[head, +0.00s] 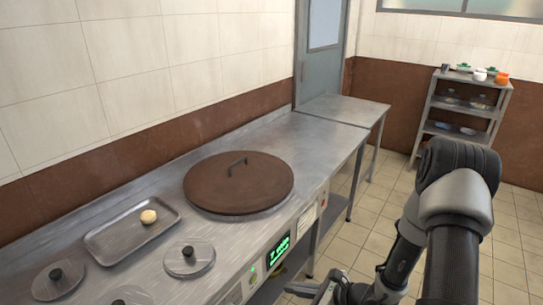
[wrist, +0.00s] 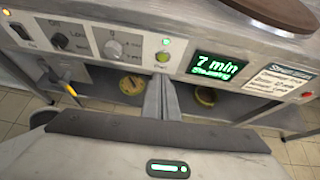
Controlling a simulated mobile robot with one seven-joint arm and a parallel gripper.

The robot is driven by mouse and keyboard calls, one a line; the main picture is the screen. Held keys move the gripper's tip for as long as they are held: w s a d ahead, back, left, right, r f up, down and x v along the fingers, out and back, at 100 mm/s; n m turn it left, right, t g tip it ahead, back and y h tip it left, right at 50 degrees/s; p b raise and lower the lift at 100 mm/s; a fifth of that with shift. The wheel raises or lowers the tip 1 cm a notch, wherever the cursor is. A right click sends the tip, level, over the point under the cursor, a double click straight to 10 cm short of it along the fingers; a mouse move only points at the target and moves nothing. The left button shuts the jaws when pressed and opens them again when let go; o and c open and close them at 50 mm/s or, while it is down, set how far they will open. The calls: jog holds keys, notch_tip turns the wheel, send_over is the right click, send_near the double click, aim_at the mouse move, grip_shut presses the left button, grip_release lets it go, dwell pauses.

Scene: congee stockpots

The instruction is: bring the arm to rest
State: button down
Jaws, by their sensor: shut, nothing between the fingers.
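My gripper (wrist: 163,98) is shut and empty in the wrist view, its two fingers together in front of the counter's control panel. In the head view, part of my gripper (head: 325,291) shows at the bottom edge, low beside the counter front. My arm (head: 455,215) stands at the right, bent, over the floor and clear of the counter.
The steel counter (head: 120,215) carries a big brown lid (head: 238,184), smaller lids (head: 189,260) and a tray (head: 108,243) with a pale round bun (head: 148,216). The panel display (wrist: 217,66) reads 7 min. A shelf (head: 462,110) stands at the back right. Tiled floor between is clear.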

jog(key=s+a+r+n+g, duration=0.2)
jog(key=s+r+n, duration=0.1)
jog(key=r+n, duration=0.3)
jog(key=s+a+r+n+g+h, duration=0.1)
jog(key=s+r+n+g, duration=0.15)
jog(key=r, duration=0.55)
jog(key=s+a+r+n+g, duration=0.1)
jog(key=s+a+r+n, duration=0.1)
jog(key=r+n, duration=0.45)
jog(key=s+d+r+n+t+h, duration=0.2)
jog(key=s+d+r+n+h, duration=0.35)
jog(key=r, duration=0.25)
jog(key=s+d+r+n+t+h, duration=0.2)
jog(key=s+d+r+n+h, duration=0.3)
jog(key=r, duration=0.3)
notch_tip(320, 180, up, 17)
jog(key=y+p, duration=0.1)
jog(key=p, duration=1.7)
jog(key=shift+s+m+y, duration=0.25)
jog(key=shift+m+y, duration=0.1)
